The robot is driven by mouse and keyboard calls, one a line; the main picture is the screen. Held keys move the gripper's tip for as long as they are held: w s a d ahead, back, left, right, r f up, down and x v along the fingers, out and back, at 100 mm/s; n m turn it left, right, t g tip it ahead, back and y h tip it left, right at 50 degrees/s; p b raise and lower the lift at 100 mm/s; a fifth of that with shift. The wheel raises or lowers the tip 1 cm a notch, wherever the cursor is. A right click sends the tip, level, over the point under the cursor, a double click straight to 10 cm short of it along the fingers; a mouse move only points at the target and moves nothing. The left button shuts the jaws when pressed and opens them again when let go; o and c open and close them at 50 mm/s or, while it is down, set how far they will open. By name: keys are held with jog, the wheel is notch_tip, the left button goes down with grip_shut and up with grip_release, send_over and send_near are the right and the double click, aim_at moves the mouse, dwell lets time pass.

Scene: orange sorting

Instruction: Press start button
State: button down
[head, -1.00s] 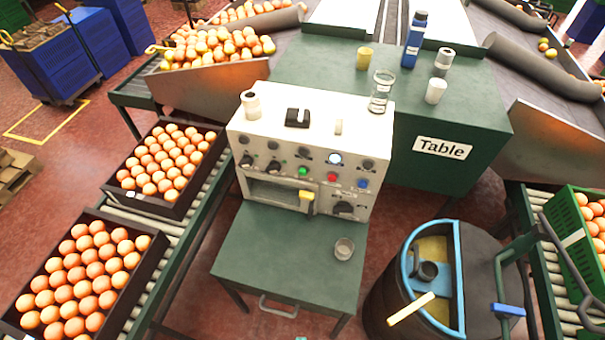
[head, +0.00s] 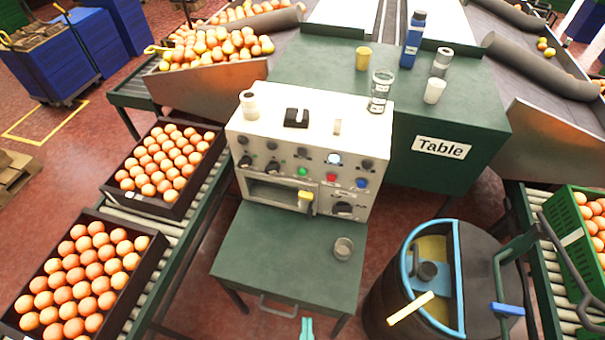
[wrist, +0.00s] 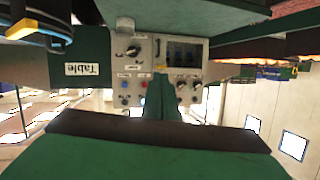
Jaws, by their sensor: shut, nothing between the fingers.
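The white control machine (head: 310,125) has a row of buttons on its front: a green button (head: 302,171), a red button (head: 332,177) and a blue button (head: 362,183). Their labels are too small to read. My gripper (head: 307,322) shows as teal tips at the bottom edge of the head view, in front of the machine and apart from it. In the wrist view, which is upside down, my shut, empty gripper (wrist: 166,88) points at the panel. The blue button (wrist: 125,84) and red button (wrist: 143,84) show there; the green one seems hidden behind the fingertips.
A green shelf (head: 265,250) with a metal cup (head: 343,248) juts out below the panel. A yellow-handled lever (head: 305,198) sits under the buttons. Egg-like orange fruit fill crates (head: 150,250) at left. A round bin (head: 385,290) stands at right.

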aim_at(302, 172)
jog(key=w+f+m+y, duration=0.1)
jog(key=w+f, duration=0.1)
jog(key=w, duration=0.6)
jog(key=w+f+m+y, duration=0.1)
jog(key=w+f, duration=0.1)
jog(key=w, duration=0.6)
jog(key=w+a+r+n+y, duration=0.2)
jog(key=w+r+y, duration=0.4)
jog(key=w+r, duration=0.4)
jog(key=w, duration=0.3)
jog(key=shift+w+a+y, duration=0.25)
jog(key=shift+a+y, duration=0.05)
jog(key=shift+a, duration=0.1)
jog(key=shift+a, duration=0.15)
jog(key=w+d, duration=0.2)
jog(key=w, duration=0.6)
jog(key=shift+w+d, duration=0.25)
jog(key=shift+d, duration=0.05)
